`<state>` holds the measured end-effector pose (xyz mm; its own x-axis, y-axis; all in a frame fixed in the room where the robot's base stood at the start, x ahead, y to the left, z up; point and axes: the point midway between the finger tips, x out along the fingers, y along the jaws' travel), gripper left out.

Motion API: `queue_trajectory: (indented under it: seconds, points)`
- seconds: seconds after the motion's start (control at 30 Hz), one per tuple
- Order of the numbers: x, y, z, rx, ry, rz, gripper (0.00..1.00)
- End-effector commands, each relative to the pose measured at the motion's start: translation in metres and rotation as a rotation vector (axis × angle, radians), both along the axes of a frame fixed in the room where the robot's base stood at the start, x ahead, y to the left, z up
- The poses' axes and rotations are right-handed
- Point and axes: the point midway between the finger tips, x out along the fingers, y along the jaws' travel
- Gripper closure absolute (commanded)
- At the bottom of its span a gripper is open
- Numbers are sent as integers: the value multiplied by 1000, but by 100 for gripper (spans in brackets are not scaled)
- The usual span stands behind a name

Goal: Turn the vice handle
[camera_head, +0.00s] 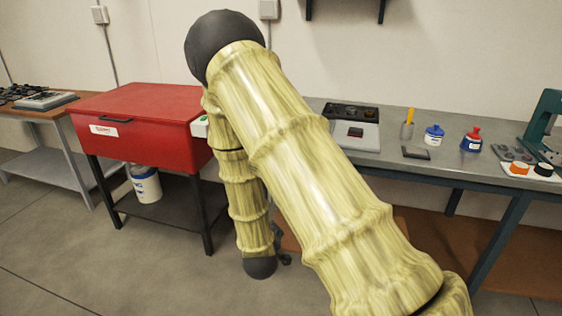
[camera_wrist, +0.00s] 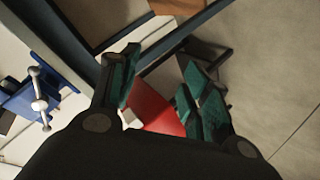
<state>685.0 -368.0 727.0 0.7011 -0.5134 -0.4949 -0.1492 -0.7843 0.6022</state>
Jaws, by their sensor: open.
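The vice (camera_wrist: 22,98) is blue and shows at the left edge of the wrist view, partly cut off by the frame. Its handle (camera_wrist: 38,88) is a pale metal bar with rounded knobs, seen at an angle in front of the blue body. My gripper (camera_wrist: 160,85) has dark fingers with green pads. It is open with nothing between the pads, and the handle lies off to its left, apart from it. In the head view I cannot make out the vice, and my arm covers the middle of the picture.
A red cabinet (camera_head: 140,105) on dark legs stands at left, with a white bucket (camera_head: 146,184) beneath. The grey workbench (camera_head: 470,170) at right holds a blue-lidded bottle (camera_head: 434,135), a red-topped bottle (camera_head: 471,139) and a green machine (camera_head: 546,125). Open floor (camera_head: 60,250) lies at front left.

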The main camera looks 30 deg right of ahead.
Motion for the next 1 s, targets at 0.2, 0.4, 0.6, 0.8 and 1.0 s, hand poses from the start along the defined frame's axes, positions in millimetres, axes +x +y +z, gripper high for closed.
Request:
queue_trajectory:
  seconds: [0.2, 0.4, 0.6, 0.8, 1.0]
  points:
    - [64, -40, 106, -252, -202, -88, 52]
    - [80, -60, 175, -389, -286, -170, 52]
    - [84, -69, 197, -431, -306, -200, 52]
    - [98, -87, 197, -429, -305, -202, 52]
    - [120, -111, 197, -428, -306, -201, 52]
